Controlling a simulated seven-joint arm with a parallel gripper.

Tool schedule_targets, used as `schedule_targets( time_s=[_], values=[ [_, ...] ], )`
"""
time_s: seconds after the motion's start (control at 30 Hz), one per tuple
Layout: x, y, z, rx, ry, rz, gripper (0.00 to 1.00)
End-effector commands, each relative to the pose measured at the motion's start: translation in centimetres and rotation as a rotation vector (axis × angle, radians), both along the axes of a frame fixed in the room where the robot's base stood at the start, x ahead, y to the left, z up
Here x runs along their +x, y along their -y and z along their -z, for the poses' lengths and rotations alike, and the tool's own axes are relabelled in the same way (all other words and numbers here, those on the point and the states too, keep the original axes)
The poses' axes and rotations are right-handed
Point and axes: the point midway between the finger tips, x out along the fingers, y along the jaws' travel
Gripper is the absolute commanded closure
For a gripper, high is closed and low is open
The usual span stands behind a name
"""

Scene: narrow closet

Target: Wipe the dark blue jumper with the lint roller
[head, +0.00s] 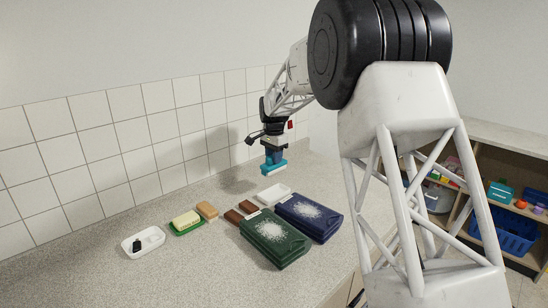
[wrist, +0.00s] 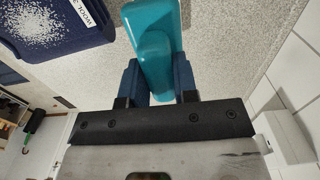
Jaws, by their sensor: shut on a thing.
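The dark blue jumper (head: 322,227) lies folded on the counter with a patch of white lint on top. It also shows in the wrist view (wrist: 78,38), at the upper left, with a white "WOOL" label. My gripper (head: 273,158) is shut on a teal tool (head: 275,170) with a flat oblong block and a raised grip. It fills the upper middle of the wrist view (wrist: 158,18). I cannot tell from its shape whether it is the lint roller. It hangs above the counter, behind and left of the blue jumper, apart from it. Its underside is hidden.
A dark green folded item (head: 285,256) with white lint lies left of the jumper. An empty white tray (head: 276,193) and brown blocks (head: 233,216) lie behind. Farther left are a tan brush (head: 207,210), a green dish (head: 178,231) and a white tray (head: 152,236) holding something black.

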Motion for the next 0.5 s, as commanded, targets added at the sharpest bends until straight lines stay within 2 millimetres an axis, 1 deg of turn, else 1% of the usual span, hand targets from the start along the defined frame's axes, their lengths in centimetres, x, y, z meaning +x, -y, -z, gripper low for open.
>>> schedule_targets(
  time_s=[0.27, 0.37, 0.5],
  values=[
    [-0.3, 0.4, -0.2, 0.001, 0.001, 0.000, 0.92],
    [-0.8, 0.9, -0.4, 0.001, 0.001, 0.001, 0.92],
    [-2.0, 2.2, -0.9, 0.000, 0.001, 0.001, 0.92]
  ],
)
